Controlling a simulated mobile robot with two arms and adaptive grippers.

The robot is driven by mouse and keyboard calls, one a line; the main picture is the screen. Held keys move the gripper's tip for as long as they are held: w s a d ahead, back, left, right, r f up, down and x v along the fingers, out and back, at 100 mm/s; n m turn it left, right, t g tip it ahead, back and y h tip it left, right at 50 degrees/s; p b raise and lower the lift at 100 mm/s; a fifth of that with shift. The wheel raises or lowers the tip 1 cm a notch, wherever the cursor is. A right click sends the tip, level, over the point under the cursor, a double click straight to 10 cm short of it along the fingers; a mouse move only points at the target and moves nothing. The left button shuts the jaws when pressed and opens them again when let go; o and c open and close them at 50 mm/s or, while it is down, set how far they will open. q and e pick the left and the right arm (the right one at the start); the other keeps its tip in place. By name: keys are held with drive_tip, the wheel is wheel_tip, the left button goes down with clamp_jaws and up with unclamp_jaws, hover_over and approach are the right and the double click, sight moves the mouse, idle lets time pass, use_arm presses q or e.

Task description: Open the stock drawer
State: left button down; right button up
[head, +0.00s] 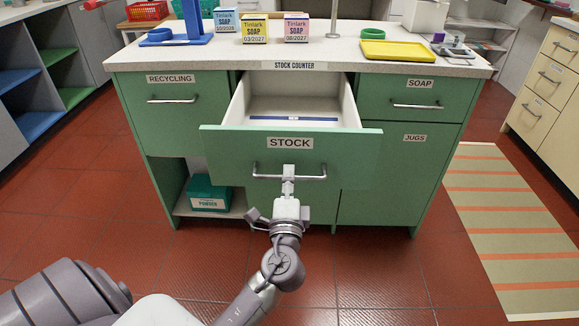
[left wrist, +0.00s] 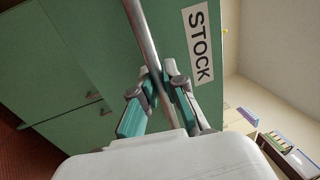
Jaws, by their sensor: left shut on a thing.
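The stock drawer (head: 225,143) is pulled well out of the green counter. Its white inside shows, with a blue strip on the bottom and nothing else visible in it. Its metal bar handle (head: 262,176) runs below the STOCK label. My left gripper (head: 288,180) is at the middle of this handle. In the left wrist view, the gripper's fingers (left wrist: 160,92) are closed around the handle bar (left wrist: 140,35), beside the STOCK label. My right gripper is not in view.
The stock counter (head: 345,54) carries several soap boxes (head: 254,28), a blue stand (head: 178,38) and a yellow tray (head: 400,50). A green powder box (head: 208,193) sits on the lower shelf. A striped mat (head: 505,225) lies right; red floor is clear in front.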

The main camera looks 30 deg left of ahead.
use_arm(q)
drive_tip(key=shift+s+d, duration=0.25)
drive_tip(key=shift+s, duration=0.1)
drive_tip(key=c, duration=1.2)
unclamp_jaws()
drive_tip(key=v, duration=1.2)
drive_tip(key=shift+a, duration=0.15)
